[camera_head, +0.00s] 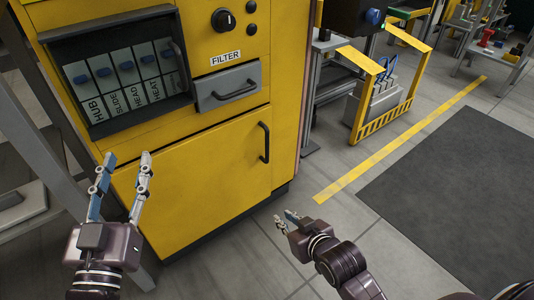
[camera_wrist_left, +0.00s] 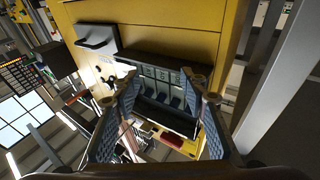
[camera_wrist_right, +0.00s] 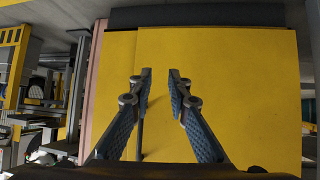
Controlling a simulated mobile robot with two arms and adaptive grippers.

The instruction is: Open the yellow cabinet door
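The yellow cabinet door (camera_head: 205,180) is closed at the lower front of the yellow cabinet. Its dark vertical handle (camera_head: 265,142) is near the door's right edge. My right gripper (camera_head: 284,217) is open and empty, below and right of the handle, apart from it. In the right wrist view the door (camera_wrist_right: 235,90) fills most of the picture, and the handle (camera_wrist_right: 140,140) shows partly behind the left finger of my open gripper (camera_wrist_right: 160,75). My left gripper (camera_head: 127,158) is open and empty in front of the door's left side; it also shows in the left wrist view (camera_wrist_left: 163,82).
Above the door are a grey FILTER drawer (camera_head: 228,86) and a recessed bin with labelled slots (camera_head: 125,75). Grey metal framing (camera_head: 30,130) stands at the left. A yellow-framed stand (camera_head: 385,85) is at the right. The floor before the cabinet is clear.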

